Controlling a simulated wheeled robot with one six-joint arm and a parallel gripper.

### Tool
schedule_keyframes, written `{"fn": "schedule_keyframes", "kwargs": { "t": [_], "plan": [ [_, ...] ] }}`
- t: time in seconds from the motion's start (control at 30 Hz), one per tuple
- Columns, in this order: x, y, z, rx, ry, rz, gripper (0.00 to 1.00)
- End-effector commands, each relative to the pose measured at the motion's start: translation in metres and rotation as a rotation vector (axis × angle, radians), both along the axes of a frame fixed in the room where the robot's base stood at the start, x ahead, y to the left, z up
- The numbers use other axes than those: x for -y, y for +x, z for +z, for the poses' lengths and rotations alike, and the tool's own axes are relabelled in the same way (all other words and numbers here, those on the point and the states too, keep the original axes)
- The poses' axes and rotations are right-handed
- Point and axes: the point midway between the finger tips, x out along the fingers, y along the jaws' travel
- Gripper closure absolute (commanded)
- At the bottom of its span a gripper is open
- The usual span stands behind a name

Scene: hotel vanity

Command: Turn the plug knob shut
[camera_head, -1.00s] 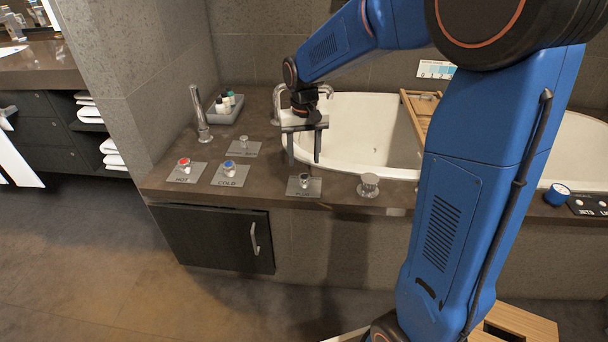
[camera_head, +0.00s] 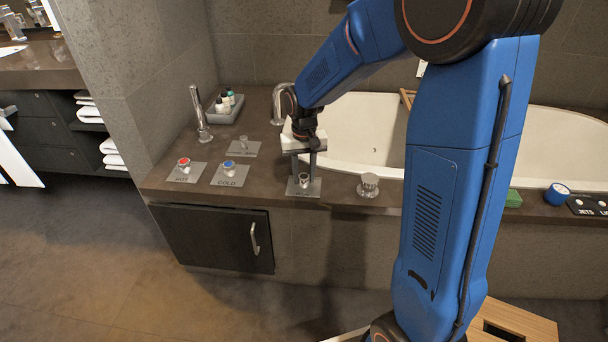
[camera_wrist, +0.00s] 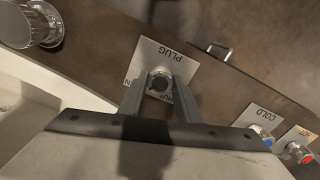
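The plug knob (camera_head: 304,179) is a small round metal knob on a square grey plate (camera_head: 315,190) on the brown tub deck. In the wrist view the knob (camera_wrist: 160,83) shows near the middle, and its plate (camera_wrist: 176,58) reads PLUG upside down. Smaller lettering at the plate's sides is partly hidden by my fingers. My gripper (camera_head: 303,170) points down over the plate. Its two fingers stand apart on either side of the knob; in the wrist view the gripper (camera_wrist: 160,92) is open around it. I cannot tell whether the fingers touch the knob.
A larger metal knob (camera_head: 368,185) stands just right of the plate. The HOT knob (camera_head: 184,165), COLD knob (camera_head: 229,168) and another plate (camera_head: 244,149) lie to the left. A spout (camera_head: 200,112) and toiletry tray (camera_head: 226,110) stand behind them. The white tub (camera_head: 375,135) lies behind.

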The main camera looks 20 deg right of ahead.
Motion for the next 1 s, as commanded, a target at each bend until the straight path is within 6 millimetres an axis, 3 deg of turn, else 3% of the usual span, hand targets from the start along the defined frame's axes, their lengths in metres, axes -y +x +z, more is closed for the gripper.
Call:
{"fn": "schedule_keyframes", "kwargs": {
  "t": [0.07,0.47,1.0],
  "plan": [
    [0.0,0.0,0.0001,0.0,0.0,0.0,0.92],
    [0.0,0.0,0.0003,0.0,0.0,0.058,0.92],
    [0.0002,0.0001,0.0005,0.0,0.0,0.498,0.92]
  ]
}}
